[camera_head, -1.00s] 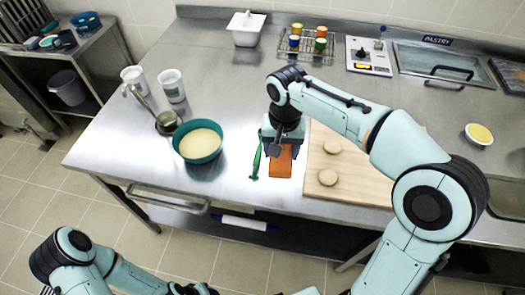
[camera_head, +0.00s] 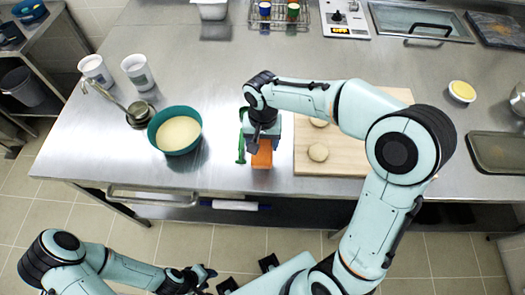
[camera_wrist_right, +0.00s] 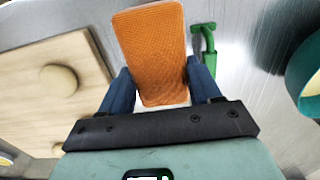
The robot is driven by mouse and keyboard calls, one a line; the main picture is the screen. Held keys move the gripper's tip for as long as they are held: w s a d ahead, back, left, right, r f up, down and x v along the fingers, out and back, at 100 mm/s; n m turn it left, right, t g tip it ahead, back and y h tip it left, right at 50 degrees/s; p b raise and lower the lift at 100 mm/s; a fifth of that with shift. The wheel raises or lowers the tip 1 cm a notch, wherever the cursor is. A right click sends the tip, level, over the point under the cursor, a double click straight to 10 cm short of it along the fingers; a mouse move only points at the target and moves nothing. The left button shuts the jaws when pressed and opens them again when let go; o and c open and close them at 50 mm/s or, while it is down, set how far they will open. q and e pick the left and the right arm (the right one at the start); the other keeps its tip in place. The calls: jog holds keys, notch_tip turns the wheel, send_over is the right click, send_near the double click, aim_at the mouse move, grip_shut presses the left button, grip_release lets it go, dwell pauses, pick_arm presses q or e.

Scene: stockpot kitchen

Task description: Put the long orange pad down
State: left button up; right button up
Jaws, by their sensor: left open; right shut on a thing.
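The long orange pad (camera_head: 262,155) is in the jaws of my right gripper (camera_head: 263,138), between the green tool and the wooden board. In the right wrist view the pad (camera_wrist_right: 150,50) stretches out between the two blue fingers of the right gripper (camera_wrist_right: 160,88), which is shut on it. I cannot tell whether the pad touches the steel counter (camera_head: 215,165). My left gripper (camera_head: 200,277) is open and empty, low in the head view in front of the counter.
A green tool (camera_head: 241,140) lies just left of the pad. The wooden board (camera_head: 345,150) with dough rounds (camera_head: 318,152) is close on the right. A teal bowl (camera_head: 172,145) stands left, with a ladle (camera_head: 138,112) and white cups (camera_head: 137,71) beyond.

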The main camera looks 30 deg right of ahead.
aim_at(263, 152)
jog(key=shift+f, duration=2.55)
jog(key=shift+f+b, duration=0.25)
jog(key=shift+b, duration=0.1)
jog(key=o, duration=0.8)
jog(key=shift+c, duration=0.2)
jog(key=shift+r, duration=0.1)
